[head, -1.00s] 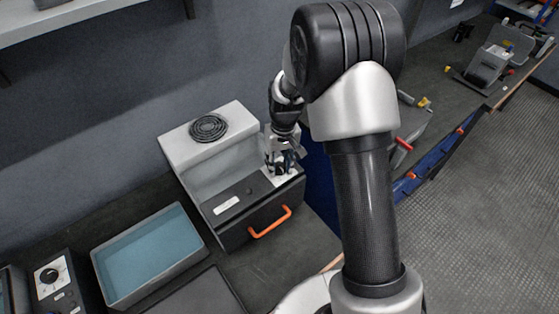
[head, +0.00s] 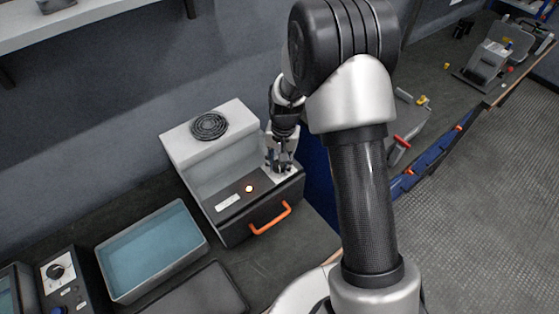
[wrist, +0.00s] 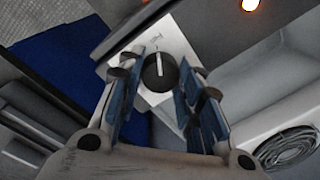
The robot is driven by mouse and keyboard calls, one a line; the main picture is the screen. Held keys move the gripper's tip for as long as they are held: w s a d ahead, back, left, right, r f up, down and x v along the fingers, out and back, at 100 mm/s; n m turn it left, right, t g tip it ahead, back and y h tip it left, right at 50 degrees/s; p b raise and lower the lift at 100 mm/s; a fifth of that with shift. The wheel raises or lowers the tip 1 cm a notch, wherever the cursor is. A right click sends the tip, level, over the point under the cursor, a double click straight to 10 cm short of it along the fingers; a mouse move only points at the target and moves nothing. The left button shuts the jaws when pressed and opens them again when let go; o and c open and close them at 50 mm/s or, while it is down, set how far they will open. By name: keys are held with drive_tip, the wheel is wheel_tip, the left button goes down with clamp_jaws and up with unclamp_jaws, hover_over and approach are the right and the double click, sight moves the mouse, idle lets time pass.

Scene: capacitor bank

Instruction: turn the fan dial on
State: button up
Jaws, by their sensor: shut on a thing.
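The fan dial (wrist: 160,72) is a round black knob with a white pointer line, on a white plate (wrist: 180,45) in the wrist view. It belongs to a grey unit (head: 188,150) with a round fan grille (head: 209,126) on top and an orange handle (head: 270,220) in front. My gripper (head: 280,168) is down at the right end of the unit's black panel and hides the dial in the head view. In the wrist view the blue-padded fingers (wrist: 157,95) stand on both sides of the dial, shut on it. An indicator light (head: 249,188) on the panel glows orange.
A blue-lined tray (head: 152,250) stands left of the unit, with a dark flat tray (head: 205,292) in front. A control box with a dial (head: 57,272) is at the far left.

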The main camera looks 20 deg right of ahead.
sight(282, 165)
idle(0.3)
drive_tip(key=o, duration=1.1)
drive_tip(key=r, duration=1.2)
drive_tip(key=shift+s+d, duration=0.2)
drive_tip(key=shift+d, duration=0.15)
drive_tip(key=s+r+n+t, duration=0.3)
drive_tip(key=s+r+n, duration=0.1)
drive_tip(key=s+r, duration=1.35)
drive_tip(key=shift+n+t+h, duration=0.4)
drive_tip(key=shift+n+t, duration=0.2)
drive_tip(key=shift+n, duration=0.1)
drive_tip(key=s, duration=0.3)
drive_tip(key=s+f, duration=0.1)
drive_tip(key=s, duration=0.2)
drive_tip(key=s+f, duration=0.1)
drive_tip(key=s, duration=0.2)
drive_tip(key=shift+s+a+f, duration=0.1)
drive_tip(key=shift+a+f, duration=0.1)
drive_tip(key=shift+a, duration=0.15)
